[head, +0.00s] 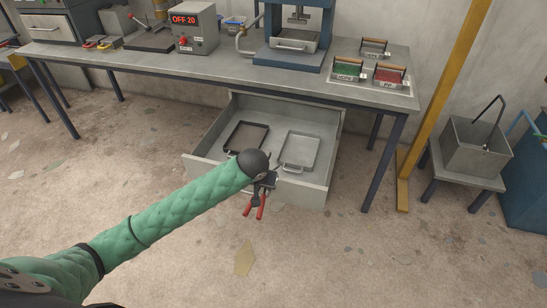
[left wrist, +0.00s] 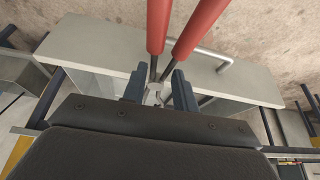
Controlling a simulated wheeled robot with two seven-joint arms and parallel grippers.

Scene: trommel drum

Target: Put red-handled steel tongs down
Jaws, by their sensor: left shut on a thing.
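The red-handled steel tongs (head: 260,207) hang in front of the open drawer in the head view, with the red handles pointing down. My left gripper (head: 265,181) is shut on the tongs near the drawer's front edge. In the left wrist view the red handles of the tongs (left wrist: 186,35) reach up, and the left gripper's fingers (left wrist: 161,92) close around the dark steel part. The far ends of the tongs are hard to make out. My right gripper is in neither view.
The open drawer (head: 315,178) holds a dark frame (head: 246,136) and a light grey frame (head: 299,150). The workbench (head: 150,61) above carries a press (head: 293,40), a control box reading OFF 20 (head: 194,30) and small labelled trays (head: 388,77). A grey bin (head: 475,148) stands right, on a low stand.

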